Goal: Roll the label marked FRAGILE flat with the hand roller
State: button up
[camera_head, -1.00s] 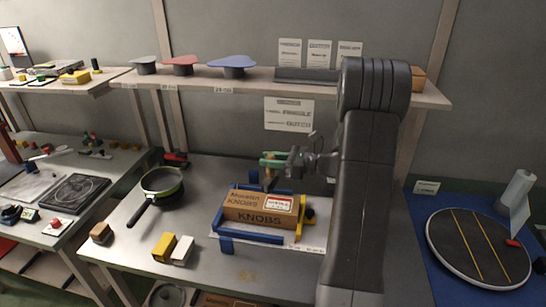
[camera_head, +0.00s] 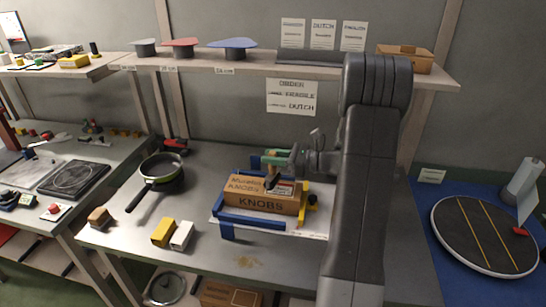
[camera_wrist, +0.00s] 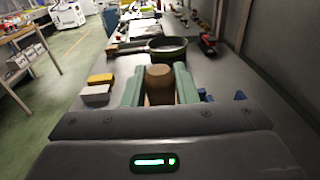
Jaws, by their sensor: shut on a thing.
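A cardboard box marked KNOBS (camera_head: 262,205) sits in a blue frame (camera_head: 252,222) on the bench. A white label with a red edge (camera_head: 286,188) lies on the right part of its top; its wording is too small to read. My gripper (camera_head: 276,157), with green fingers, is above the box and shut on a brown wooden handle, seen between the fingers in the wrist view (camera_wrist: 160,85). Below it, the dark lower end of the hand roller (camera_head: 270,181) is at the label's left side and covers part of it. I cannot tell whether it touches.
A yellow clamp (camera_head: 304,197) stands at the box's right end. A pan (camera_head: 161,170), yellow and white blocks (camera_head: 172,233) and a small brown block (camera_head: 99,217) lie to the left. A round turntable (camera_head: 484,236) is at right.

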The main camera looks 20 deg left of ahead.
jog(key=shift+f+b, duration=0.35)
jog(key=shift+f, duration=0.25)
dwell(0.4)
jog(key=shift+d, duration=0.1)
jog(key=shift+w+d, duration=0.15)
jog(key=shift+d, duration=0.4)
jog(key=shift+w+d, duration=0.15)
jog(key=shift+d, duration=0.4)
jog(key=shift+d, duration=0.15)
jog(key=shift+w+d, duration=0.25)
jog(key=shift+d, duration=0.75)
jog(key=shift+a+p, duration=0.2)
jog(key=shift+p, duration=0.1)
jog(key=shift+s+a, duration=0.15)
jog(key=shift+a, duration=0.35)
jog(key=shift+s+a, duration=0.15)
jog(key=shift+a, duration=0.35)
jog(key=shift+s+a, duration=0.25)
jog(key=shift+a, duration=0.85)
